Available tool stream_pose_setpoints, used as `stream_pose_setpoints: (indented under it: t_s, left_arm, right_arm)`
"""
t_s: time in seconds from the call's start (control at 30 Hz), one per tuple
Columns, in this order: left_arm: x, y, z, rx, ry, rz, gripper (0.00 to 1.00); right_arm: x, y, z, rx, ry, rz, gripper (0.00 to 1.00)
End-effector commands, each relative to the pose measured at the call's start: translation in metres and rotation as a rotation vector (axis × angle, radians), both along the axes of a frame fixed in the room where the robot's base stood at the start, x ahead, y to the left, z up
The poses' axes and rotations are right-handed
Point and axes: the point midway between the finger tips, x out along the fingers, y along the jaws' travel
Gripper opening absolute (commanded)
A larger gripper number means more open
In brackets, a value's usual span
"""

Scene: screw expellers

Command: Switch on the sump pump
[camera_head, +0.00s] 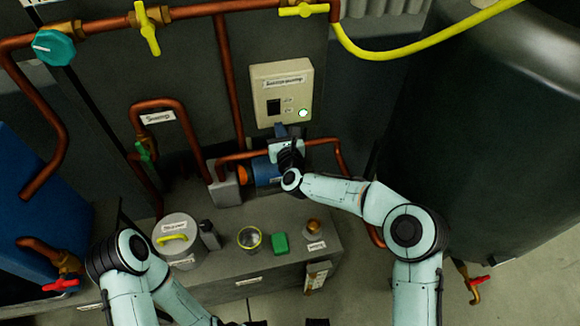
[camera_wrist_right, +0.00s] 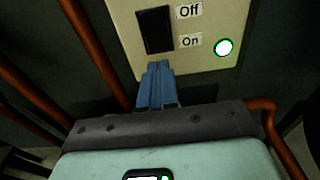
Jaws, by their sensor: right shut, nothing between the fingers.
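The sump pump's control box (camera_head: 292,82) is a beige panel on the grey wall, with a label at its top. Its black rocker switch (camera_wrist_right: 155,30) has "Off" marked beside the upper end and "On" beside the lower end. The round lamp (camera_wrist_right: 224,47) shines bright white with a green rim, and it also glows in the head view (camera_head: 303,113). My right gripper (camera_wrist_right: 157,68) is shut and empty, its blue fingertips just below the switch's lower end. I cannot tell whether they touch the panel. My left arm shows at lower left, but its gripper is not visible.
Copper pipes (camera_head: 228,80) run around the box, and a blue pump body (camera_head: 266,172) sits below it. A large dark tank (camera_head: 470,130) fills the right. A lidded pot (camera_head: 176,235), a green block (camera_head: 280,242) and other small items stand on the grey ledge.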

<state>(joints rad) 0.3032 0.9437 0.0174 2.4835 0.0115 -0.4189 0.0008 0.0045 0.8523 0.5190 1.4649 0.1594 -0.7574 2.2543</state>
Motion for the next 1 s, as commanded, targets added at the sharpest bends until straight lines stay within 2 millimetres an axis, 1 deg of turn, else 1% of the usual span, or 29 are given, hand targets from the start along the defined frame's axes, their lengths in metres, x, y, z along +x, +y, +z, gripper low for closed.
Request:
stream_pose_setpoints:
  t_s: [0.03,0.3,0.5,0.7,1.0]
  left_arm:
    - [0.001,0.000,-0.001,0.000,-0.001,-0.001,0.57]
    - [0.003,0.000,-0.005,0.001,-0.011,0.001,0.57]
    - [0.004,0.000,-0.006,0.002,-0.013,0.002,0.57]
    - [0.004,0.000,-0.007,0.002,-0.014,0.002,0.57]
    - [0.004,0.000,-0.007,0.002,-0.014,0.002,0.57]
  right_arm:
    - [-0.010,-0.002,-0.003,-0.001,0.004,0.002,0.00]
    - [-0.058,-0.012,-0.007,-0.001,0.003,0.001,0.00]
    - [-0.085,-0.018,-0.011,0.000,0.002,0.001,0.00]
    - [-0.096,-0.020,-0.011,0.000,0.000,0.001,0.00]
    - [-0.097,-0.020,-0.011,0.000,0.001,0.001,0.00]
